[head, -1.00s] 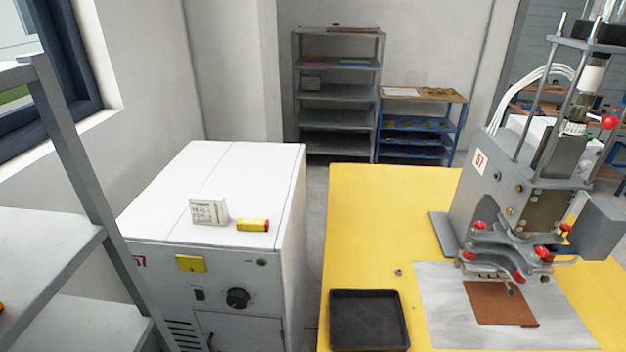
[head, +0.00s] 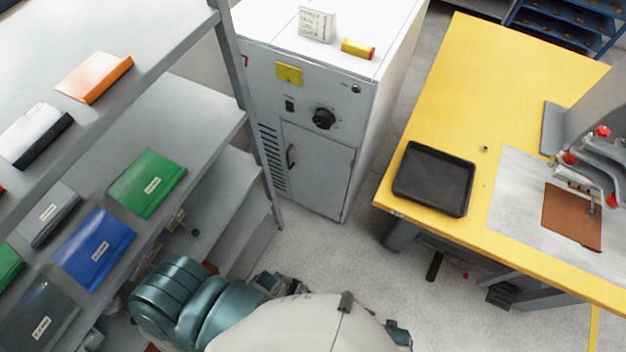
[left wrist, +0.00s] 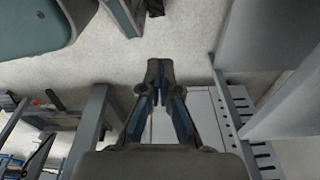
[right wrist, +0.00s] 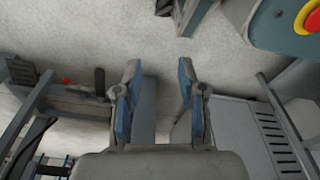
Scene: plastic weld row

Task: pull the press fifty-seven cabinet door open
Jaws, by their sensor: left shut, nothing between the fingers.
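The white cabinet (head: 340,75) stands between the grey shelf and the yellow table, with a partly hidden red label at its front's left edge. Its grey front door (head: 322,170) looks shut. A dark upright handle (head: 290,157) is on the door's left side. My left gripper (left wrist: 158,68) is shut and empty in the left wrist view, with the cabinet (left wrist: 200,105) beyond it. My right gripper (right wrist: 160,66) is open and empty in the right wrist view; the cabinet (right wrist: 235,120) shows to its right. Neither gripper's fingers show clearly in the head view.
A grey shelf (head: 205,115) with several binders stands close on the left. The yellow table (head: 470,75) on the right carries a black tray (head: 434,179) and a press (head: 600,150). Pale floor (head: 340,255) lies free before the cabinet. A card (head: 316,24) and yellow cylinder (head: 358,48) sit on top.

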